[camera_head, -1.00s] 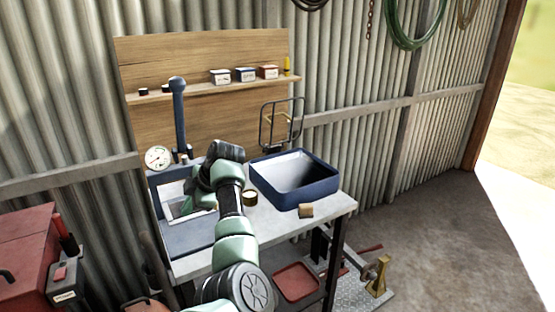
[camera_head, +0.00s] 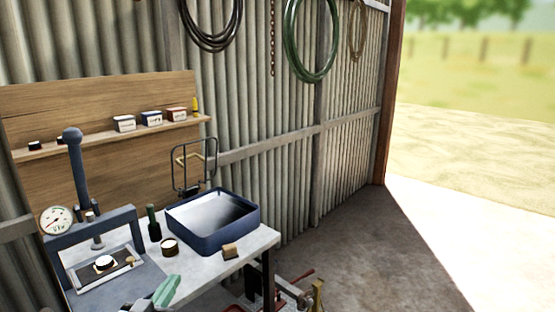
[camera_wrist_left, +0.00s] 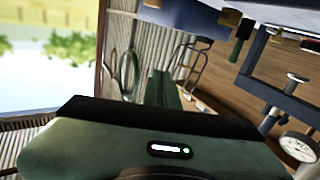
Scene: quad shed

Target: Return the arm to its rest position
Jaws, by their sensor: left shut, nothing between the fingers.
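My left arm shows only as a small mint-green and dark piece at the bottom edge of the head view, over the front of the workbench (camera_head: 200,277). In the left wrist view, the green fingers of my left gripper (camera_wrist_left: 162,88) stand together with nothing between them. The green wrist housing with a small lit light fills the lower part of that view. The gripper is clear of the bench items there. My right gripper is not in view.
A blue press frame with a gauge (camera_head: 56,220) stands at the bench's left. A dark bottle (camera_head: 153,224), small round tin (camera_head: 169,247), blue tray (camera_head: 210,240) and tan block (camera_head: 230,251) sit beside it. Open floor (camera_head: 370,245) lies to the right.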

